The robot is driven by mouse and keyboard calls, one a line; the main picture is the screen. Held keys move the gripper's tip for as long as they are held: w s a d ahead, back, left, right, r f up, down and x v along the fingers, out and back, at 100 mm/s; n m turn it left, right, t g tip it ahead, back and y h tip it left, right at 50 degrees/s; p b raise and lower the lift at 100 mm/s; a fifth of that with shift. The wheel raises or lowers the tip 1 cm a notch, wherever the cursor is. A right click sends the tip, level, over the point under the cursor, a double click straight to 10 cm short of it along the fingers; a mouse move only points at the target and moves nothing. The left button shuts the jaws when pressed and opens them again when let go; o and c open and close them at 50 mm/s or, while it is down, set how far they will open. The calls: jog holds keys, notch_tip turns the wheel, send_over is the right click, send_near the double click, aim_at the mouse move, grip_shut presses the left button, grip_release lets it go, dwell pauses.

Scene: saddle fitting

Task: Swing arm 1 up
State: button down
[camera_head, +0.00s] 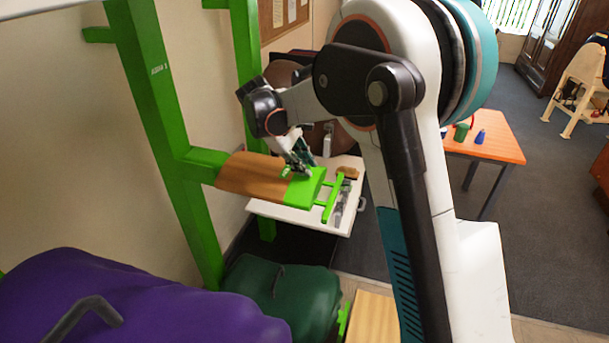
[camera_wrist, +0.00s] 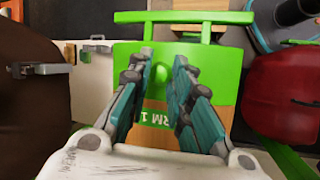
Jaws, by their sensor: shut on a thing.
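Arm 1 (camera_head: 248,174) is a wood-and-green arm sticking out to the right from a green post (camera_head: 163,125). It looks about level, with a green crossbar (camera_head: 332,200) at its outer end. In the wrist view its label (camera_wrist: 157,117) reads "RM 1", partly hidden by a finger. My gripper (camera_head: 305,172) is over the outer green end of arm 1. In the wrist view my gripper (camera_wrist: 163,60) has its two fingers on either side of a round green knob (camera_wrist: 160,75) on arm 1, shut on it.
A purple covered saddle shape (camera_head: 130,295) and a dark green one (camera_head: 285,295) lie below. An orange table (camera_head: 490,145) is at right. Grey floor (camera_head: 555,220) is open at far right.

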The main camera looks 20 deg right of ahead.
jog(key=shift+w+a+r+h+p, duration=0.1)
jog(key=shift+a+r+h+p, duration=0.05)
jog(key=shift+r, duration=0.45)
jog(key=shift+w+a+r+h+p, duration=0.1)
jog(key=shift+r+h+p, duration=0.05)
jog(key=shift+r, duration=0.4)
jog(key=c, duration=1.7)
grip_release()
jog(key=shift+a, duration=0.1)
jog(key=v, duration=1.2)
jog(key=shift+w, duration=0.15)
